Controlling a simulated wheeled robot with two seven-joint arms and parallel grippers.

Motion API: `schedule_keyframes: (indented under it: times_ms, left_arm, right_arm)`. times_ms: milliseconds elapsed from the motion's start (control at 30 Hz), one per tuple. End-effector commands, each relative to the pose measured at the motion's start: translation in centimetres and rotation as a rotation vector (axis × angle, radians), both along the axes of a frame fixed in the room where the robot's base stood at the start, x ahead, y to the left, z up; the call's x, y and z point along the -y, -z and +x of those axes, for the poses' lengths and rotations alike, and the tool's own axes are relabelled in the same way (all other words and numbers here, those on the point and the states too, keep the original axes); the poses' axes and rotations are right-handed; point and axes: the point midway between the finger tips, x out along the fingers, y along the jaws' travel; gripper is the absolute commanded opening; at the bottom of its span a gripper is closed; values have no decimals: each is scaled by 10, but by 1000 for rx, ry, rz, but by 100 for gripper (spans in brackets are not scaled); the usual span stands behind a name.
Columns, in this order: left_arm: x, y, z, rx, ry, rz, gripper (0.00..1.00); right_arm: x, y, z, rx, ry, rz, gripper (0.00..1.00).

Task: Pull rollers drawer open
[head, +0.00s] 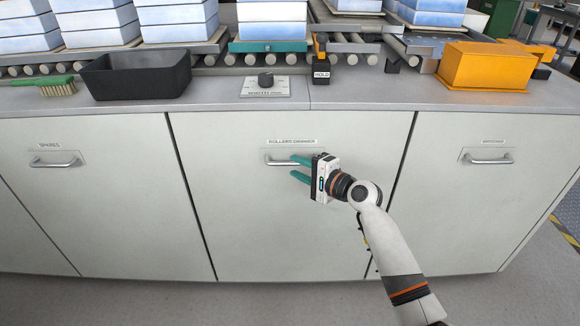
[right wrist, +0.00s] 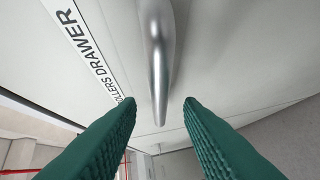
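The rollers drawer (head: 250,220) is the middle front of the grey cabinet and sits flush with the fronts beside it. Its metal bar handle (head: 278,161) is under a label reading "ROLLERS DRAWER". My right gripper (head: 296,169) is at the right part of this handle, with its green fingers apart. In the right wrist view the handle (right wrist: 158,60) runs into the gap between the two fingertips (right wrist: 160,103), and neither finger visibly touches it. My left gripper is not in view.
The spares drawer (head: 80,200) is on the left and another handled front (head: 490,200) on the right. On the worktop are a black bin (head: 135,80), green brush (head: 42,82), control knob plate (head: 265,88), "HOLD" block (head: 321,75) and orange box (head: 485,68).

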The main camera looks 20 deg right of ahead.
Motion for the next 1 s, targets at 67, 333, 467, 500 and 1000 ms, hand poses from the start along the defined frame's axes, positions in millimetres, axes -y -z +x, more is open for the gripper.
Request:
schedule_keyframes:
  times_ms: [67,333,467,500,1000]
  left_arm:
    - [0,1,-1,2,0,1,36]
    - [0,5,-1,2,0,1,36]
    - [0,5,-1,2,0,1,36]
    - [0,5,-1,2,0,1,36]
    - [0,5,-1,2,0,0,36]
  right_arm:
    - [-7,2,12,2,0,2,33]
    - [-17,5,29,1,0,-2,33]
    - [-17,5,29,0,0,-2,33]
    - [-17,5,29,0,0,-2,33]
    - [-17,5,29,0,0,-1,0]
